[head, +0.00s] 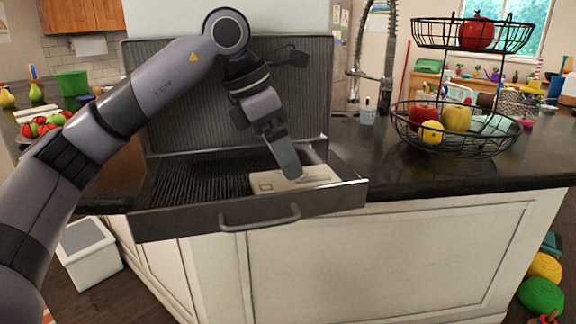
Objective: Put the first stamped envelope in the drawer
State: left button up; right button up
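The drawer (150,224) is pulled open, with its grey handle (260,221) on the front panel. A pale envelope (318,178) with a small stamp-like rectangle lies inside, towards the drawer's right front. My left gripper (293,173) reaches down into the drawer, with its fingertips at the envelope's upper edge. Its fingers are seen from the side and overlap, so whether they are open, shut or gripping the envelope is unclear. Part of the envelope is hidden behind the fingers. My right gripper is not in view.
A two-tier wire basket (455,150) with fruit stands on the dark counter (400,180) to the right, near a tall coil-neck faucet (388,50). A ribbed panel (310,100) rises behind the drawer. A white bin (90,262) is on the floor at left.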

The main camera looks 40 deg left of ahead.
pick_arm(q)
jog(key=v, duration=0.8)
dwell(0.4)
